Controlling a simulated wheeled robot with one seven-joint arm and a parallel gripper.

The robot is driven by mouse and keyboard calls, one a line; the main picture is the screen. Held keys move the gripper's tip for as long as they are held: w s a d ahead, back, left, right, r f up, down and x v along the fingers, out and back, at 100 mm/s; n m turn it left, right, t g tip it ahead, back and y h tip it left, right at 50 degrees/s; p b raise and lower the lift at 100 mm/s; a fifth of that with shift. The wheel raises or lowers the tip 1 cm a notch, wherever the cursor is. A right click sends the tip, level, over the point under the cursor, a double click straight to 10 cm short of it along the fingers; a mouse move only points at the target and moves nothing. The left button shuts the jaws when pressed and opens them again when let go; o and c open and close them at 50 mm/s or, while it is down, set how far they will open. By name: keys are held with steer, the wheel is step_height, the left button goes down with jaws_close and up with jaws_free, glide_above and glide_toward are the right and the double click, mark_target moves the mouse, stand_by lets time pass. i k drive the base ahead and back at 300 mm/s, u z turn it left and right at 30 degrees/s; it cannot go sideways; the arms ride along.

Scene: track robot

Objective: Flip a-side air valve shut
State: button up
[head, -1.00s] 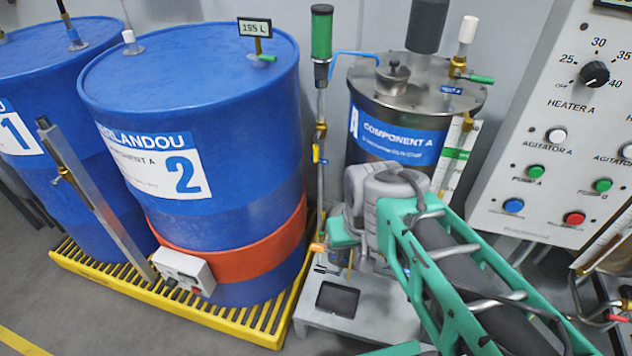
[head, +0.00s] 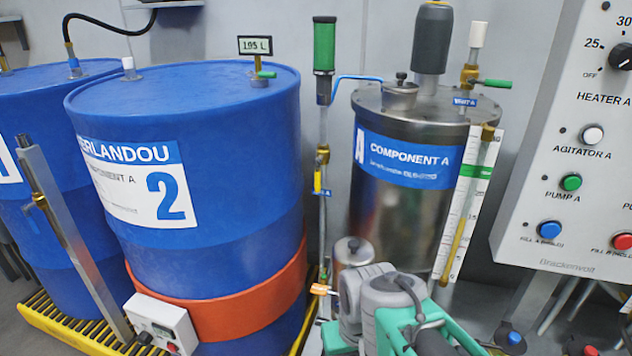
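The A-side steel tank (head: 395,215) stands in the middle of the head view, with a blue "Component A" label. A brass valve with a green lever (head: 497,84) sits on its lid by a small tag that seems to read "Vent A". A vertical pipe (head: 323,230) left of the tank carries a brass valve with a yellow tag (head: 322,192) and, lower, an orange handle (head: 320,289). I cannot tell which is the air valve. My grey and green arm shows at the bottom centre, in front of the tank's lower part. My gripper's fingers do not show.
Blue drum 2 (head: 230,230), with an orange band, stands left of the pipe on a yellow grate (head: 60,325). Another blue drum (head: 90,240) is farther left. A control panel (head: 545,200) with knob and buttons is at the right. A sight gauge (head: 467,210) stands beside the tank.

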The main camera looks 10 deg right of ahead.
mark_target(318, 177)
steer(key=u, duration=0.6)
steer(key=k, duration=0.65)
steer(key=u, duration=1.1)
steer(key=i, duration=0.95)
